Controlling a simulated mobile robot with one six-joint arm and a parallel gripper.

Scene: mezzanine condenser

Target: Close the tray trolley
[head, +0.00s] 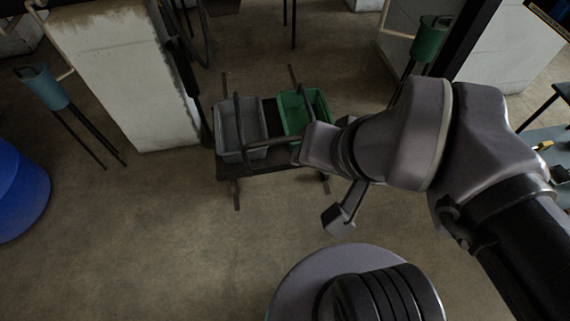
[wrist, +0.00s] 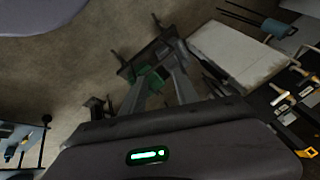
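The tray trolley (head: 280,168) stands on the floor in the head view, a low dark frame with upright posts. It bears a grey bin (head: 231,128) on the left and a green bin (head: 297,108) on the right. Both bins are open at the top. My arm hides part of the trolley's right side. In the wrist view the dark trolley (wrist: 161,44) and a piece of the green bin (wrist: 150,80) show beyond my gripper (wrist: 160,80). Its two fingers are apart, with nothing clearly held between them. Contact with the trolley cannot be told.
A white block (head: 118,75) stands left of the trolley, with a teal holder on legs (head: 43,87) and a blue drum (head: 15,190) further left. A green holder on legs (head: 430,40) stands at the back right. The floor in front of the trolley is clear.

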